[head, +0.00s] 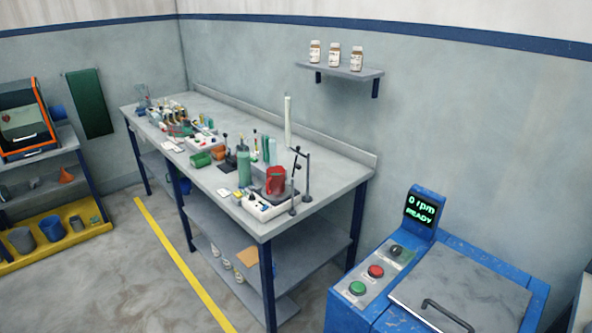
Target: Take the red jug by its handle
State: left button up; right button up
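The red jug (275,181) stands upright near the right end of the long grey workbench (335,178). It sits at or just behind a white box with small knobs (262,208); I cannot tell whether it rests on the box. Its handle is too small to make out clearly. A dark stand with thin rods (306,177) is just right of the jug, and a green bottle (244,166) is to its left. Neither of my grippers is in view.
A blue machine (445,266) with a lid and a lit display stands at the front right. A wall shelf (345,71) holds three jars. A yellow tray (62,240) with cups is at left. The floor beside the yellow line (178,258) is clear.

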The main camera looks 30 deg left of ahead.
aim_at(275, 184)
jog(key=i+j, duration=0.15)
jog(key=j, duration=0.2)
jog(key=i+j, duration=0.15)
jog(key=j, duration=0.2)
jog(key=i+j, duration=0.15)
jog(key=j, duration=0.2)
jog(key=i+j, duration=0.15)
jog(key=j, duration=0.2)
jog(key=i+j, duration=0.15)
jog(key=j, duration=0.2)
